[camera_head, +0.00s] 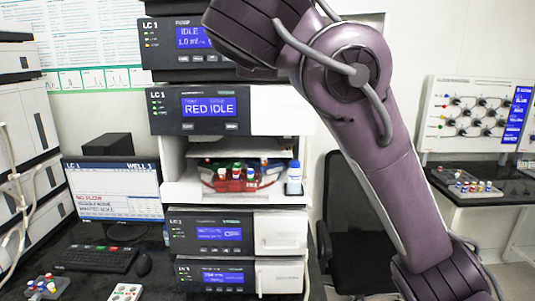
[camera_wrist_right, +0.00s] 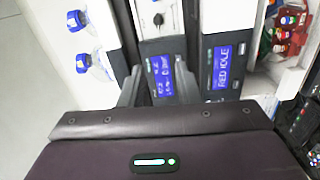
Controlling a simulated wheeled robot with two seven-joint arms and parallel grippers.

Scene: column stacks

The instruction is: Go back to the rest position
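My right arm rises from the lower right of the head view and bends at the top, in front of the instrument stack (camera_head: 282,123). Its gripper is outside the head view. In the right wrist view my right gripper (camera_wrist_right: 158,84) shows two dark fingers standing apart. Nothing is between them up close; a module with a blue display shows behind the gap. The stack's module reading RED IDLE (camera_wrist_right: 223,68) is just right of the fingers there. My left arm and left gripper are not in view.
A monitor (camera_head: 113,188) and keyboard (camera_head: 95,259) stand left of the stack. A black chair (camera_head: 345,220) and a side bench (camera_head: 487,197) with a vial rack are at right. Blue-capped bottles (camera_wrist_right: 82,62) show in the wrist view.

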